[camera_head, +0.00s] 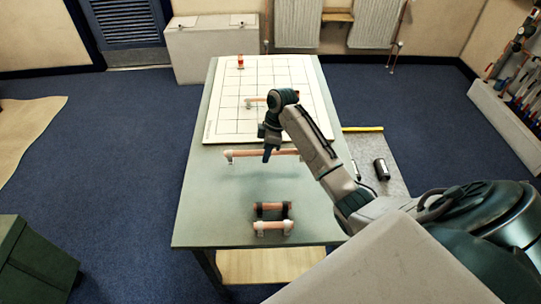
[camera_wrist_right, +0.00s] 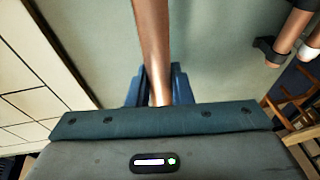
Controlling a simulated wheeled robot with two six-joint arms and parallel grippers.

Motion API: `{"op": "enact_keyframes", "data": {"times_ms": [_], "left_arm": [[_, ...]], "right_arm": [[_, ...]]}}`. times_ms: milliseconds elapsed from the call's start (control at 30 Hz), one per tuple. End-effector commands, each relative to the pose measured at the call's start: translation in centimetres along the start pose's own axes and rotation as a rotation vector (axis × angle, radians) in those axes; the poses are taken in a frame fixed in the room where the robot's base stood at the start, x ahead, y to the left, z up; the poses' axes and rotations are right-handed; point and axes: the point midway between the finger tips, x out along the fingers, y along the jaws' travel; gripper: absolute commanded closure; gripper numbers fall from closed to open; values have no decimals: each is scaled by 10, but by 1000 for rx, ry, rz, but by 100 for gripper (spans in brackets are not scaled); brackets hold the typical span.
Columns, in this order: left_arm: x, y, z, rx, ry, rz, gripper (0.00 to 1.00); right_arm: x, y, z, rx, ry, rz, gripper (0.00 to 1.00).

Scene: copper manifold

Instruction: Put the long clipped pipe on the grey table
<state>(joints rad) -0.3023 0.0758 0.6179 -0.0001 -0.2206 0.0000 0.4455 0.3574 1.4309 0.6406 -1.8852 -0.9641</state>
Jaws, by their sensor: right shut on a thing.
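The long clipped pipe (camera_head: 240,154) is a copper tube with white clips at its ends. My right gripper (camera_head: 267,154) is shut on it along its length. In the right wrist view the copper tube (camera_wrist_right: 152,45) runs between the blue fingers (camera_wrist_right: 155,88). The pipe is over the grey table (camera_head: 205,205), just in front of the white gridded board; a faint shadow lies below it, and I cannot tell its exact height. The gripper hides part of the pipe. My left gripper is in neither view.
Two short pipes, one with dark clips (camera_head: 270,207) and one with white clips (camera_head: 273,227), lie near the table's front. The gridded board (camera_head: 222,115) covers the back and holds another pipe (camera_head: 255,101) and a red item (camera_head: 240,62). The table's left front is clear.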

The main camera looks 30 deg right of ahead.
Motion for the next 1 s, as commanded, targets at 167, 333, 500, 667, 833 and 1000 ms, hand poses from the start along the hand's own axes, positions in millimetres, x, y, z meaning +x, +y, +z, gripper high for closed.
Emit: {"op": "enact_keyframes", "data": {"times_ms": [167,333,500,667,833,1000], "left_arm": [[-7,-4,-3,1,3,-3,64],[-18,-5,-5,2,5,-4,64],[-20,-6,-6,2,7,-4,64],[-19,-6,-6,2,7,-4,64],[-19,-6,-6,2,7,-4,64],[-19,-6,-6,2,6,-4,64]], "right_arm": [[-1,-4,13,0,1,0,100],[20,-2,18,1,2,-4,100],[32,1,21,-1,1,0,100],[33,1,21,-1,1,1,100],[34,1,22,-1,1,0,71],[34,1,21,-1,1,0,59]]}}
